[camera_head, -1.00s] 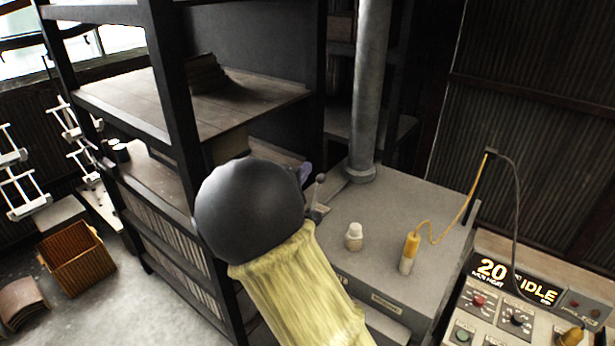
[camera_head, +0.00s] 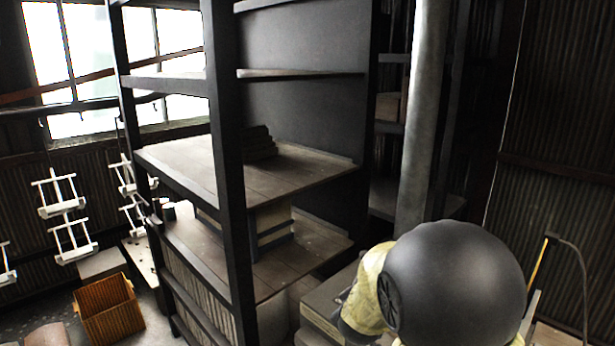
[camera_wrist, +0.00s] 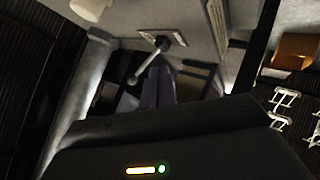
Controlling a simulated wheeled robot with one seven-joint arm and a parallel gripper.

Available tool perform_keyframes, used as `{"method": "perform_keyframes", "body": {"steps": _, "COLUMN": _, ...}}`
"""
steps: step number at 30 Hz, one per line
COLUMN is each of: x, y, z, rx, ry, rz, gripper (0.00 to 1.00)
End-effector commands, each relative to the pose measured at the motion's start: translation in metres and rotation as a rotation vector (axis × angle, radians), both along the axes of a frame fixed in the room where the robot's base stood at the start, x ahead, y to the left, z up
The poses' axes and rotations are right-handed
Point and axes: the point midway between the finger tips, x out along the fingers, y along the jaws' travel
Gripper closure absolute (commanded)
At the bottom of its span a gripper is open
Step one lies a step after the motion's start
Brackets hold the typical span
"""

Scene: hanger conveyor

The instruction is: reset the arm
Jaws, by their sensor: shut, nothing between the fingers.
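My arm shows in the head view as a large dark round joint with a yellow sleeve at the lower right. My gripper is hidden there. In the wrist view my gripper (camera_wrist: 155,88) shows as bluish-grey fingers beyond the dark wrist housing. The fingers are together and hold nothing. A grey lever (camera_wrist: 146,60) with a round end appears close to the fingertips on the grey machine top (camera_wrist: 145,15). I cannot tell whether the fingers touch it.
A dark shelf rack (camera_head: 228,150) stands left of my arm, holding a box (camera_head: 272,232). A metal pipe (camera_head: 420,130) rises behind my arm. An orange crate (camera_head: 108,310) and white hangers (camera_head: 65,215) are at the left. A whitish round object (camera_wrist: 90,8) is in the wrist view.

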Motion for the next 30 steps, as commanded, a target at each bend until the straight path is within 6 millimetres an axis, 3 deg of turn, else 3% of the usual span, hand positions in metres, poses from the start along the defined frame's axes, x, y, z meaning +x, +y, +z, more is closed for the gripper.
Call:
{"method": "perform_keyframes", "body": {"steps": 9, "x": -0.116, "y": -0.014, "z": -0.051, "rx": 0.378, "ry": 0.375, "rz": -0.184, "gripper": 1.00}}
{"method": "perform_keyframes", "body": {"steps": 16, "x": -0.200, "y": -0.033, "z": -0.072, "rx": 0.457, "ry": 0.598, "rz": -0.409, "gripper": 1.00}}
{"method": "perform_keyframes", "body": {"steps": 20, "x": -0.216, "y": -0.038, "z": -0.074, "rx": 0.456, "ry": 0.638, "rz": -0.462, "gripper": 1.00}}
{"method": "perform_keyframes", "body": {"steps": 30, "x": -0.216, "y": -0.038, "z": -0.074, "rx": 0.458, "ry": 0.639, "rz": -0.464, "gripper": 1.00}}
